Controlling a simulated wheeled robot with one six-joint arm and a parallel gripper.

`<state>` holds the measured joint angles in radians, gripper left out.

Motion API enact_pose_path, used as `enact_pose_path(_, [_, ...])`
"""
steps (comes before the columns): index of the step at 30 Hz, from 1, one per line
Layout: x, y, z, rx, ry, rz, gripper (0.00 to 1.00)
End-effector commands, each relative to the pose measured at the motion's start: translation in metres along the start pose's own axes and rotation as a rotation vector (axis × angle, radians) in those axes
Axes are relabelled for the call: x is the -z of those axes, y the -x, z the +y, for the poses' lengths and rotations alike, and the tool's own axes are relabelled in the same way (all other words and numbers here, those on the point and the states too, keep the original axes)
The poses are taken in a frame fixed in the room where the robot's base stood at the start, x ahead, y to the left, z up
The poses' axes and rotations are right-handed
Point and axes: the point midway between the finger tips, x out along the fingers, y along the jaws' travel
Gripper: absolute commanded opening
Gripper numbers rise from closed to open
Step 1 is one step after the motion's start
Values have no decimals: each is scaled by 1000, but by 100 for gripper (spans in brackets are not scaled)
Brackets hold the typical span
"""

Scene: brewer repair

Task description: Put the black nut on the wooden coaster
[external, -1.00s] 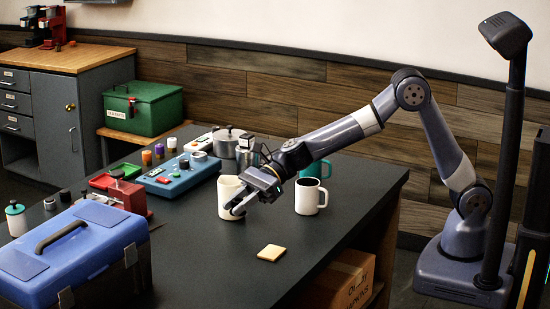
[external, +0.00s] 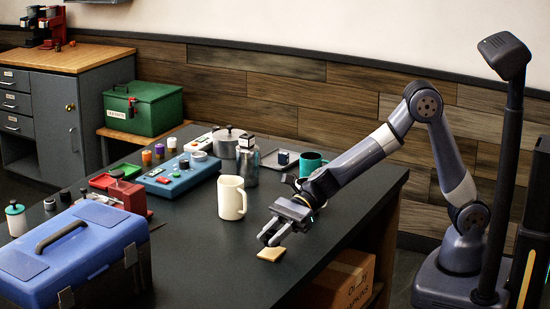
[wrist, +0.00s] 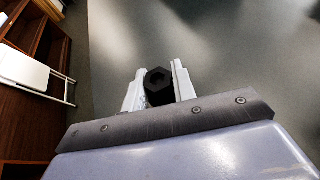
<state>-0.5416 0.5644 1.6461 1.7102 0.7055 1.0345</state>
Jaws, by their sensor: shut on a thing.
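The black nut (wrist: 158,80) is a dark hexagonal piece with a hole. In the wrist view it sits between the two pale fingers of my gripper (wrist: 158,92), which is shut on it. In the external view my gripper (external: 268,241) is low over the front of the dark table, just above and behind the wooden coaster. I do not see the coaster in the wrist view.
A cream mug (external: 231,198) stands left of my gripper. A teal mug (external: 313,163) is behind my arm. A blue toolbox (external: 75,255), a red device (external: 126,194) and a blue control box (external: 177,178) are farther left. The table left of the coaster is clear.

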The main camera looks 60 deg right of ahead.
Motion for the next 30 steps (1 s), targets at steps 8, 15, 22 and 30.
enact_pose_path(8, [19,-8,0,0,1,0,1])
enact_pose_path(15, [22,-9,0,0,0,0,1])
enact_pose_path(22, [21,-9,0,0,0,0,41])
enact_pose_path(30, [21,-9,0,0,0,0,47])
